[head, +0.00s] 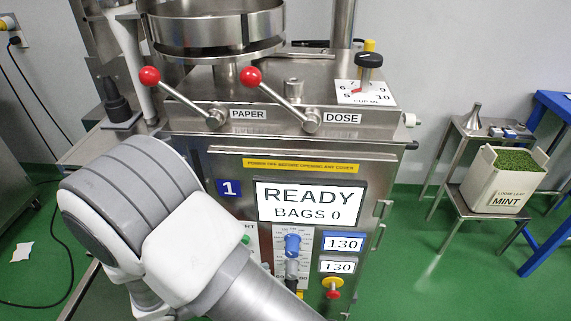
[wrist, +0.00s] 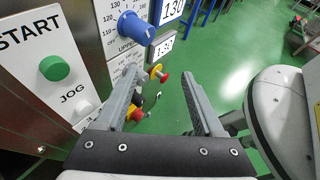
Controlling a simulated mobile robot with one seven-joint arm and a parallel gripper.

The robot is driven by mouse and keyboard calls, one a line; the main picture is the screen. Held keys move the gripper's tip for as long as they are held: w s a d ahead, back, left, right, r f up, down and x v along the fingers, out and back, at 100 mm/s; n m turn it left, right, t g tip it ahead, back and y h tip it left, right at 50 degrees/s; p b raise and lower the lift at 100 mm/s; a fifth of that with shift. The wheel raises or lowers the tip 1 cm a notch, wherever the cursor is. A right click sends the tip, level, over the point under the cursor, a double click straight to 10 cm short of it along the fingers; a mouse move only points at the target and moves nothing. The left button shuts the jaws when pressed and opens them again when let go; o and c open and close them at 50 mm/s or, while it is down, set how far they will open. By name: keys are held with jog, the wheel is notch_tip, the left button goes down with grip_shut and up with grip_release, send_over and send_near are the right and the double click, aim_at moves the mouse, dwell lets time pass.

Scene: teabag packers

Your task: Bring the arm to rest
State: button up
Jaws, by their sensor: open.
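My gripper (wrist: 164,115) shows in the wrist view with its two grey fingers apart and nothing between them. It is close in front of the machine's control panel, and I cannot tell whether it touches anything. In the head view my arm (head: 200,240) reaches across the lower left, and the gripper itself is hidden or out of frame. The packing machine (head: 200,165) stands in front of me. Its screen (head: 309,204) reads READY, BAGS 0.
The panel holds a green START button (wrist: 54,68), a JOG button (wrist: 84,107), a blue knob (wrist: 137,27) and a red-and-yellow stop button (head: 332,284). Red-balled PAPER (head: 149,76) and DOSE (head: 251,76) levers sit above. A MINT box (head: 492,195) is at right. Green floor lies clear between.

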jog(key=s+d+r+m+g+y, duration=0.1)
jog(key=s+d+r+m+y, duration=0.2)
jog(key=d+r+m+y, duration=0.55)
jog(key=s+d+r+m+y, duration=0.3)
jog(key=d+r+m, duration=0.7)
jog(key=r+m, duration=0.75)
notch_tip(320, 180, up, 16)
jog(key=n+p, duration=0.1)
jog(key=p, duration=1.5)
jog(key=shift+r, duration=0.2)
